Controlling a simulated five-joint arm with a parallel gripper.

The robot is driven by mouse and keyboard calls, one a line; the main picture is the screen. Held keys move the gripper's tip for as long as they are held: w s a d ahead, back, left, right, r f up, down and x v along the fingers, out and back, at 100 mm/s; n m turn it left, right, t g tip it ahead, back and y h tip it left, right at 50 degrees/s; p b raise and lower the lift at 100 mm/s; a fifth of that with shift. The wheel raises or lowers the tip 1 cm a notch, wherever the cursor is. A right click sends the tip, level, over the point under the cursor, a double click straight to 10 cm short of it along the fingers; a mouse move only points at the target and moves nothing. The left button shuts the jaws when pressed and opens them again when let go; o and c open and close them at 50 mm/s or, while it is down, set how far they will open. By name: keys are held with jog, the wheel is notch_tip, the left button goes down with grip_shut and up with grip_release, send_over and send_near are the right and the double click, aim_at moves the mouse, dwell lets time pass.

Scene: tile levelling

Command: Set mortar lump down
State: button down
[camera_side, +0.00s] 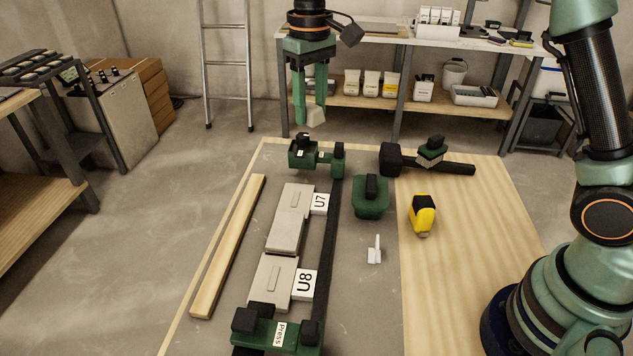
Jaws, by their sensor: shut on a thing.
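My gripper (311,112) hangs at the top middle of the view, above the far edge of the work board. Its green fingers are shut on a small pale grey lump (316,115), the mortar lump, which is held in the air, apart from the board. Part of the lump is hidden behind the fingers. Two pale tiles lie in a row below: one beside the U7 label (319,203) and one beside the U8 label (304,284). The far tile (291,218) and the near tile (272,283) each have a small raised bar on top.
Green clamp blocks stand at the far end (308,156) and near end, marked Press (279,334). A wooden strip (229,245) lies left of the tiles. A green block (371,198), a black mallet (425,162), a yellow tool (422,214) and a white piece (375,250) lie right.

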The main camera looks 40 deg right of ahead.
jog(key=s+a+f+n, duration=0.1)
jog(key=a+n, duration=0.1)
jog(key=a, duration=0.7)
jog(key=s+a+n, duration=0.2)
jog(key=a, duration=0.6)
jog(key=n, duration=0.3)
send_over(182, 347)
jog(key=s, duration=0.2)
jog(key=f, duration=0.2)
jog(key=shift+n, duration=0.3)
notch_tip(182, 347, down, 15)
jog(key=shift+d+f, duration=0.1)
jog(key=shift+f, duration=2.2)
jog(key=shift+f, duration=0.15)
jog(key=shift+c, duration=2)
grip_release()
